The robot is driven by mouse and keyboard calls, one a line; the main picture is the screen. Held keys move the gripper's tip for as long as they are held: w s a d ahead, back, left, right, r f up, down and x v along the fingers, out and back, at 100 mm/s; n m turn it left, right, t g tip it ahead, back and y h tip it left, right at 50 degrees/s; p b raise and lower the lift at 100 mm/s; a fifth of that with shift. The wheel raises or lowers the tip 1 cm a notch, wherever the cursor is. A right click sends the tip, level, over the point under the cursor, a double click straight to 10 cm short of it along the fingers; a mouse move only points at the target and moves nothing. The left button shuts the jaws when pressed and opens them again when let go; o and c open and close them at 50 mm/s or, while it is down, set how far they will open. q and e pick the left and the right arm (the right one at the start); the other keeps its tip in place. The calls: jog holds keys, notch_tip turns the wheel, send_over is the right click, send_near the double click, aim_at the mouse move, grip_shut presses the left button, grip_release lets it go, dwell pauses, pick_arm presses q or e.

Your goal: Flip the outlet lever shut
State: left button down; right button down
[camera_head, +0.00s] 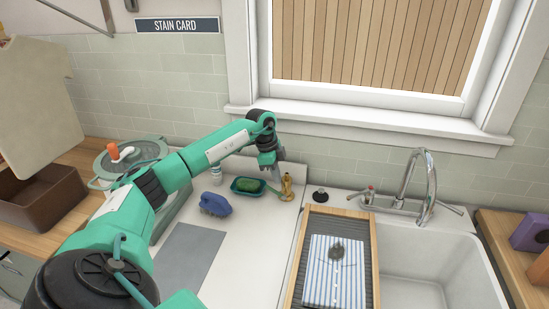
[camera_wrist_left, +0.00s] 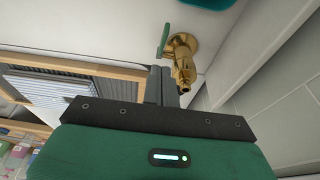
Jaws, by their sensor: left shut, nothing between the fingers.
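A small brass tap (camera_head: 287,188) stands at the right edge of the white counter, beside the sink. In the left wrist view the tap (camera_wrist_left: 183,58) shows its round flange and spout, with a green lever (camera_wrist_left: 165,38) on its side. My left gripper (camera_head: 274,173) is shut and empty, pointing down just left of the tap. In the left wrist view the closed fingers (camera_wrist_left: 157,84) are close to the spout and a little below the lever. I cannot tell whether they touch the tap. My right gripper is not in view.
A green soap dish (camera_head: 248,186), a blue brush (camera_head: 215,204) and a small bottle (camera_head: 216,174) stand left of the tap. A wooden-framed washboard (camera_head: 374,255) with a striped, stained cloth (camera_head: 322,286) lies over the sink (camera_head: 440,265). A chrome faucet (camera_head: 431,180) stands behind.

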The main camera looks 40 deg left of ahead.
aim_at(276, 192)
pick_arm(q)
jog(key=shift+s+a+f+p, duration=0.2)
jog(key=shift+a+f, duration=0.15)
jog(key=shift+f, duration=0.15)
jog(key=shift+s+a+f+p, duration=0.1)
jog(key=shift+s+a+f, duration=0.1)
jog(key=shift+a+f, duration=0.25)
jog(key=shift+d+f, duration=0.1)
jog(key=shift+f, duration=0.15)
jog(key=shift+s+a+f, duration=0.15)
jog(key=shift+a+f, duration=0.1)
jog(key=shift+a, duration=0.1)
jog(key=shift+r, duration=0.15)
